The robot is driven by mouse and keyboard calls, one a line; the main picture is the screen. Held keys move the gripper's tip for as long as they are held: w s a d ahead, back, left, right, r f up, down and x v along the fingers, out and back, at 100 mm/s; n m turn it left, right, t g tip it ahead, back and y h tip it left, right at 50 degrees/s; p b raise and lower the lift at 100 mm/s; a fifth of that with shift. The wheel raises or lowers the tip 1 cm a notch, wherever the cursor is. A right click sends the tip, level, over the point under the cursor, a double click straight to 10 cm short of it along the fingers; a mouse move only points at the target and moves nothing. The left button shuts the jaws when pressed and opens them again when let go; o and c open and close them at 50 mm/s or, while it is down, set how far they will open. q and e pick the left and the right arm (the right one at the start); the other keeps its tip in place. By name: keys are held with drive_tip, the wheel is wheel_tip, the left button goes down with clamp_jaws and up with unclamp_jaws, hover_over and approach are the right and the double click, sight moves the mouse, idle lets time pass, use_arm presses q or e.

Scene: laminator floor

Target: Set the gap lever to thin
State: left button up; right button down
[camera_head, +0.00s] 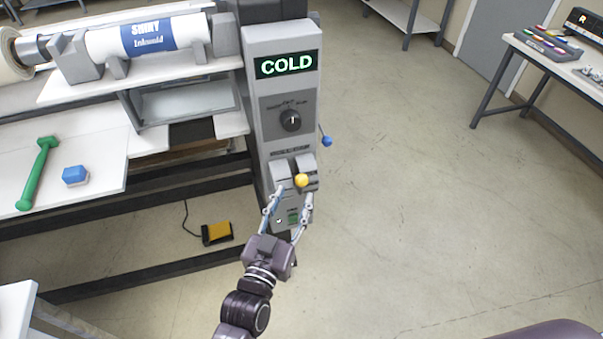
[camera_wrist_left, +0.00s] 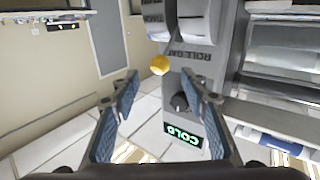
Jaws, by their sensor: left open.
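The gap lever with a yellow ball knob (camera_head: 301,180) is low on the front of the grey control column (camera_head: 281,75). In the left wrist view the yellow knob (camera_wrist_left: 159,64) shows beyond and between my fingers, beside lettering that seems to read "ROLL GAP". My left gripper (camera_head: 290,197) is open, its fingers pointing at the lever area, with the knob near the fingertips. I cannot tell whether they touch it. In the left wrist view the open left gripper (camera_wrist_left: 165,88) holds nothing. My right gripper is not in view.
Above the lever are a dark dial (camera_head: 290,120) and a lit "COLD" display (camera_head: 286,64). A blue-knobbed lever (camera_head: 327,141) sticks out on the column's right. A green tool (camera_head: 38,172) and blue block (camera_head: 75,175) lie on the left table. Floor at right is clear.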

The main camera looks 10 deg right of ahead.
sight(299, 185)
use_arm(q)
drive_tip(key=p+x, duration=0.1)
drive_tip(key=x, duration=0.6)
drive_tip(key=shift+f, duration=0.1)
clamp_jaws()
